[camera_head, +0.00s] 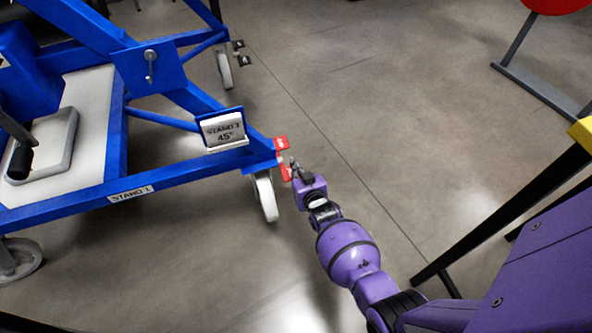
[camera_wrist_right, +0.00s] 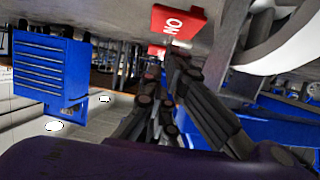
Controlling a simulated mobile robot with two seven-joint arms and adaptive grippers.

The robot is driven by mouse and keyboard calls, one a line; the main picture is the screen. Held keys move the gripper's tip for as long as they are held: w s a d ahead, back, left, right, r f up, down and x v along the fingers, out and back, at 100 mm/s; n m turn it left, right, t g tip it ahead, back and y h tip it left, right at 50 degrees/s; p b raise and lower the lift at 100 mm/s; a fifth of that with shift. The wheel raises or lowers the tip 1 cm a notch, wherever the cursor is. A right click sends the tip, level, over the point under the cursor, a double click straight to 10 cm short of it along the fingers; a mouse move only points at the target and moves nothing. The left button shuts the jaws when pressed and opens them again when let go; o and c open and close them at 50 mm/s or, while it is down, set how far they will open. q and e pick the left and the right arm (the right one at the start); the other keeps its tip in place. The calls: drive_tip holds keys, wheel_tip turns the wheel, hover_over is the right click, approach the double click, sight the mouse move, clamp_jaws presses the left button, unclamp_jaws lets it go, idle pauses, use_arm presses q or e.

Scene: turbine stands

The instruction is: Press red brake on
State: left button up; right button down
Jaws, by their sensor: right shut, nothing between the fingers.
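The red brake shows as two small red tabs at the corner of the blue stand, above a white caster wheel (camera_head: 265,197). The upper red tab (camera_head: 281,143) is clear of my arm; the lower red tab (camera_head: 285,172) is beside my right gripper (camera_head: 294,164). In the right wrist view a red tab with upside-down "ON" lettering (camera_wrist_right: 178,22) is just beyond the tips of my right gripper (camera_wrist_right: 172,54). The fingers are together and empty. I cannot tell whether they touch the tab. My left gripper is not in view.
The blue stand (camera_head: 170,182) carries a "STAND 1 45°" sign (camera_head: 223,130) near the brake. Another caster (camera_head: 225,70) is farther back. A dark slanted leg (camera_head: 500,217) stands at right. Grey floor (camera_head: 400,110) is open between them.

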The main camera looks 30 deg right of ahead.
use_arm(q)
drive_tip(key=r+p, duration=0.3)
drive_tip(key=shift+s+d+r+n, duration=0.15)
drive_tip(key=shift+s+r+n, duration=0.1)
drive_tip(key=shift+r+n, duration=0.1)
use_arm(e)
drive_tip(key=f+v, duration=0.2)
drive_tip(key=v, duration=0.8)
drive_tip(key=shift+s, duration=0.4)
drive_tip(key=shift+a+f, duration=0.15)
drive_tip(key=shift+f, duration=0.05)
